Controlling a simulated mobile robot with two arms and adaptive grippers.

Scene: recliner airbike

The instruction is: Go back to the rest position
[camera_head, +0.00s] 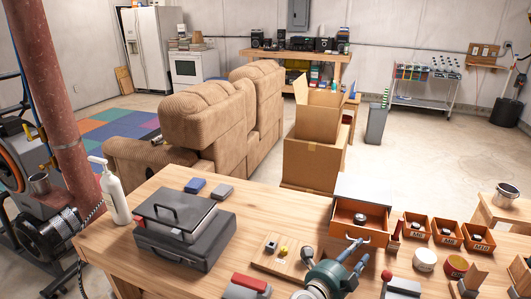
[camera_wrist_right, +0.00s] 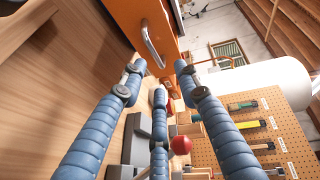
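My right gripper (camera_head: 354,254) is over the workbench (camera_head: 130,240), just in front of an open drawer (camera_head: 350,214) in a small cabinet. In the right wrist view its blue segmented fingers (camera_wrist_right: 160,76) are spread with nothing between them. The orange drawer front (camera_wrist_right: 125,18) with its metal handle (camera_wrist_right: 152,45) lies just beyond the fingertips, and the fingers do not appear closed on the handle. A small dark object sits in the drawer. My left gripper is not in view.
On the bench are a black case (camera_head: 185,250), a white pump bottle (camera_head: 115,195), a wooden block board (camera_head: 278,262), orange bins (camera_head: 447,232) and a red-topped block (camera_head: 250,284). Cardboard boxes (camera_head: 312,160) and a brown recliner (camera_head: 215,115) stand behind. Open floor lies at the back right.

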